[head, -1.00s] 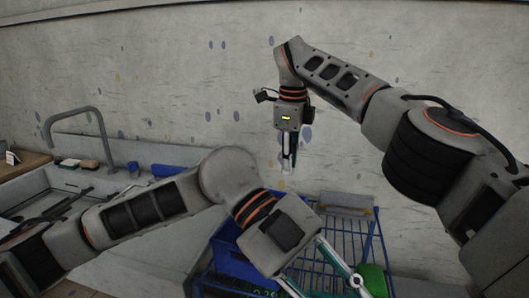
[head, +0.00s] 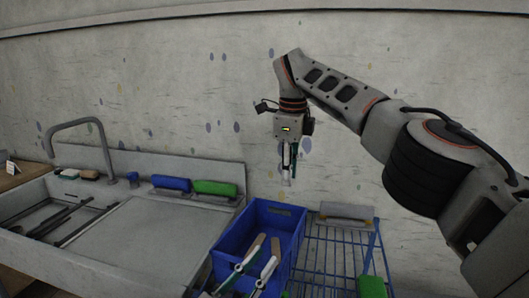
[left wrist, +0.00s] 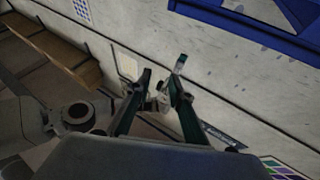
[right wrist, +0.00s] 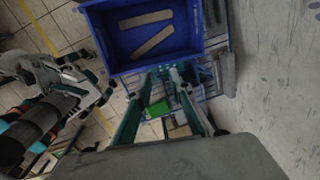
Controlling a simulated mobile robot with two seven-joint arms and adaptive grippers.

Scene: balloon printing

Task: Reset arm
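My right gripper (head: 289,180) hangs fingers down in front of the wall, above and behind the blue crate in the head view. Its fingers show apart and empty in the right wrist view (right wrist: 163,76). My left gripper (head: 254,268) is at the bottom of the head view, in front of the blue crate, with only its fingers showing. The left fingers are apart with nothing held in the left wrist view (left wrist: 160,78). The left arm's links are out of the head view.
The blue crate (head: 226,241) holds two beige strips (right wrist: 152,42). Beside it is a blue wire rack (head: 325,243) with a green item (head: 371,286). A sink counter (head: 125,240) with a tap (head: 104,142), blue brush (head: 171,183) and green brush (head: 215,188) is at left.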

